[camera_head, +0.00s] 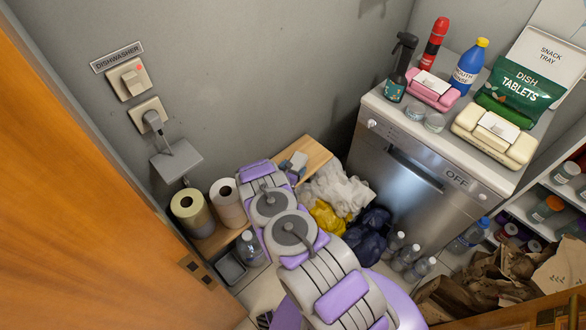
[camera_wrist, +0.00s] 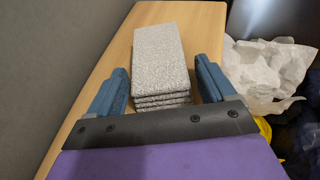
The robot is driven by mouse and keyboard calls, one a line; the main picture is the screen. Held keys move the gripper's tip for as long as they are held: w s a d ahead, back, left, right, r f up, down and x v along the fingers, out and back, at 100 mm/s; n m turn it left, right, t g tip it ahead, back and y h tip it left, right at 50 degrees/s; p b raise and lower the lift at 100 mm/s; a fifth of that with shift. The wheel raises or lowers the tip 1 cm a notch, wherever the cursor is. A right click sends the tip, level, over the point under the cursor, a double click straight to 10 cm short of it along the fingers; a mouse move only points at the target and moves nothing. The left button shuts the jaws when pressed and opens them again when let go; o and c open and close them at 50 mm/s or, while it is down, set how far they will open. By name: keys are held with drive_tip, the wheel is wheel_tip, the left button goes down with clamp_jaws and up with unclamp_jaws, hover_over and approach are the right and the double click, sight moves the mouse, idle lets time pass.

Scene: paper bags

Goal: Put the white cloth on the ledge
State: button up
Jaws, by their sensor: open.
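A folded, speckled grey-white cloth (camera_wrist: 160,55) lies as a neat stack on a wooden board (camera_wrist: 205,25) in the wrist view. In the head view the cloth (camera_head: 299,160) is a small pale patch on the board (camera_head: 312,152), partly hidden by my arm. My gripper (camera_wrist: 163,84) is open, with its blue fingers apart on either side of the cloth's near end. Contact cannot be told. In the head view my gripper (camera_head: 289,168) is at the board, mostly hidden. A small grey ledge (camera_head: 178,160) juts from the wall below the socket.
Paper rolls (camera_head: 228,203) stand left of my arm. White bags (camera_head: 335,188), a yellow bag (camera_head: 327,217) and dark blue bags (camera_head: 367,238) lie right of it. A dishwasher (camera_head: 398,172) stands at right; a wooden door (camera_head: 90,200) fills the left.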

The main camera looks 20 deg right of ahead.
drive_tip(key=p+v, duration=0.3)
drive_tip(key=v, duration=0.9)
drive_tip(key=shift+r, duration=0.1)
drive_tip(key=d+r+m+g+h, duration=0.2)
drive_tip(key=d+r+m+h, duration=0.15)
drive_tip(key=r, duration=0.85)
drive_tip(key=s+d+r+m+g, duration=0.35)
drive_tip(key=s+r+m, duration=0.25)
drive_tip(key=r, duration=0.5)
drive_tip(key=s+d+r+m+g, duration=0.35)
drive_tip(key=s+r+m, duration=0.25)
drive_tip(key=r, duration=0.5)
drive_tip(key=s+a+r+m+g+y, duration=0.25)
drive_tip(key=s+r, duration=0.25)
drive_tip(key=s, duration=0.3)
drive_tip(key=s+a+r+m+g+y, duration=0.1)
drive_tip(key=s+a+r+m+y, duration=0.3)
drive_tip(key=s, duration=0.5)
drive_tip(key=s+a+r+m+t+y, duration=0.1)
drive_tip(key=s+a+r+m+y, duration=0.1)
drive_tip(key=s+a, duration=0.4)
drive_tip(key=s+a+r+m+t+y, duration=0.1)
drive_tip(key=s+a+r+m+y, duration=0.1)
drive_tip(key=s+a+y, duration=0.3)
drive_tip(key=s+a+r, duration=0.1)
drive_tip(key=s, duration=0.1)
drive_tip(key=shift+s, duration=0.3)
drive_tip(key=shift+a, duration=0.1)
